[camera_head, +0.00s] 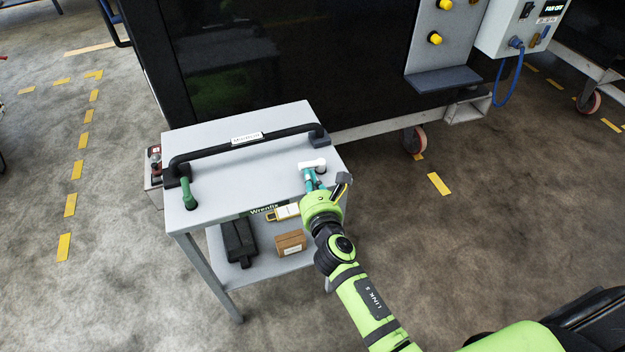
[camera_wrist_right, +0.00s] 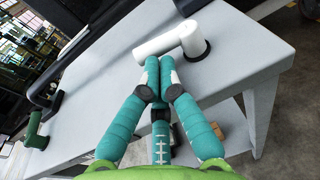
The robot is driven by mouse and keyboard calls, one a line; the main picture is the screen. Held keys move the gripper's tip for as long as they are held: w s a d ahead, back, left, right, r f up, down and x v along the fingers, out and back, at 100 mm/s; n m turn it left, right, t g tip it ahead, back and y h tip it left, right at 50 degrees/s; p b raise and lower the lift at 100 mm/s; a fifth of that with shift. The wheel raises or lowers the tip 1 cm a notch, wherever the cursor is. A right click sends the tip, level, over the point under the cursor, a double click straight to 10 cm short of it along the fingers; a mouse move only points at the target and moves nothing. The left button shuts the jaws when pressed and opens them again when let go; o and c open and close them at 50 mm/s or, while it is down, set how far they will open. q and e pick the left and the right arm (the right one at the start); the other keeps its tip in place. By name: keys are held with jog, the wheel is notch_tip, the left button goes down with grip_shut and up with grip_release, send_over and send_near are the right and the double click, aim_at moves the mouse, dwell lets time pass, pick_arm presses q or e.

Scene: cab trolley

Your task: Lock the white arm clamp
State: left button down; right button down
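The white arm clamp (camera_head: 313,163) is near the right end of the grey trolley's top. In the right wrist view the white clamp (camera_wrist_right: 188,32) has a round post on a dark base, with a thick white arm reaching to the left. My right gripper (camera_head: 311,180) is just on the near side of the clamp. In the wrist view the teal fingertips (camera_wrist_right: 159,62) are together, right at the near side of the white arm. I see nothing held between them, and I cannot tell whether they touch it. My left gripper is out of view.
A black rail (camera_head: 245,143) spans the trolley top (camera_head: 240,182). A green clamp (camera_head: 187,191) stands at its left end. A black case (camera_head: 239,242) and a brown box (camera_head: 290,243) are on the lower shelf. A large dark cabinet (camera_head: 290,60) stands behind.

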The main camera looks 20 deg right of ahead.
aim_at(300, 179)
jog(key=shift+w+a+h, duration=0.15)
jog(key=shift+h, duration=0.15)
jog(key=shift+w+a+b, duration=0.1)
jog(key=shift+w+b, duration=0.05)
jog(key=shift+b, duration=0.15)
jog(key=shift+w+a, duration=0.1)
jog(key=shift+w+a+r, duration=0.1)
jog(key=shift+w+a, duration=0.15)
jog(key=shift+w, duration=0.2)
jog(key=shift+w+a+p, duration=0.15)
jog(key=shift+w+p, duration=0.3)
jog(key=shift+w, duration=0.45)
dwell(0.5)
jog(key=shift+s, duration=0.1)
jog(key=shift+s+a, duration=0.1)
jog(key=shift+s, duration=0.25)
jog(key=s+a+r, duration=0.1)
jog(key=s, duration=1)
jog(key=shift+a+r, duration=0.15)
jog(key=shift+a, duration=0.05)
